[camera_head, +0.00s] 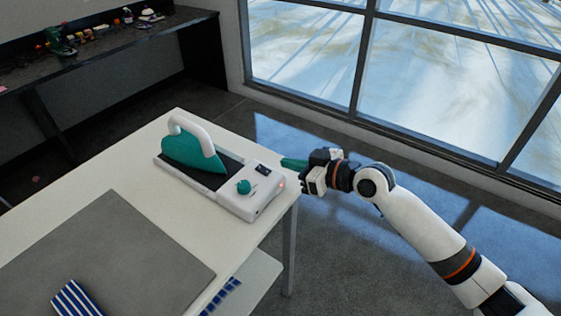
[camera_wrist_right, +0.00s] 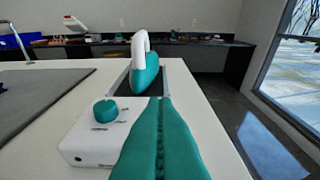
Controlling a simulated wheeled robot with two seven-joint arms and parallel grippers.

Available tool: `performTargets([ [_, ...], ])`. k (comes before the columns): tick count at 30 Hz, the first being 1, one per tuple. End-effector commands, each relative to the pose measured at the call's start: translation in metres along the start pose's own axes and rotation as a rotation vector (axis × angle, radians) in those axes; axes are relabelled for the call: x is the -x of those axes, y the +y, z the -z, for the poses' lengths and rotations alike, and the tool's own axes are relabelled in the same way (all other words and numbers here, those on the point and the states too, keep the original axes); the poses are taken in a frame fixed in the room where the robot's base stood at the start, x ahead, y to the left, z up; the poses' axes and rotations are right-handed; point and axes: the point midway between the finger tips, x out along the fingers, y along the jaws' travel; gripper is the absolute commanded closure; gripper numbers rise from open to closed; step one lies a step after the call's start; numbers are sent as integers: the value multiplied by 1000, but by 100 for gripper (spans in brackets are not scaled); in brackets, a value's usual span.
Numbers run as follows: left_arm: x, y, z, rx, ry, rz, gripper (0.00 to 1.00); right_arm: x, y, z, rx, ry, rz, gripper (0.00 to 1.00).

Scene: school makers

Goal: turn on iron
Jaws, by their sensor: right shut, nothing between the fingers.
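The iron (camera_head: 193,151) has a teal body and a white handle. It rests on the dark plate of a white base station (camera_head: 238,205) at the table's far right corner. The base has a teal round knob (camera_head: 243,186), a small dark display and a red light near its right edge. My right gripper (camera_head: 293,163) has teal fingers, shut and empty, just off the table's right edge beside the base. In the right wrist view the shut fingers (camera_wrist_right: 158,130) hide part of the base, while the knob (camera_wrist_right: 105,111) shows to their left. My left gripper is out of view.
The white table (camera_head: 130,160) carries a grey mat (camera_head: 110,250) with a blue striped cloth (camera_head: 75,298) at its front. A dark workbench (camera_head: 100,45) with small items stands at the back left. Large windows (camera_head: 420,70) line the right. Floor beyond the table is clear.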

Motion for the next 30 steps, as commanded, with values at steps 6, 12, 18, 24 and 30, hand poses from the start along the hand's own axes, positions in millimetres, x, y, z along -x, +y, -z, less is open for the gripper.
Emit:
performTargets([
  [6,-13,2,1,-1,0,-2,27,42,0,10,3,0,0,100],
  [12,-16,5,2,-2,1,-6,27,60,0,11,1,-2,-1,100],
  [18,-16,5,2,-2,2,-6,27,62,1,10,0,-3,-2,100],
  [24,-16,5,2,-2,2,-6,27,62,1,10,0,-3,-1,100],
  [30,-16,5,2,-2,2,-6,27,60,-3,15,-9,1,10,100],
])
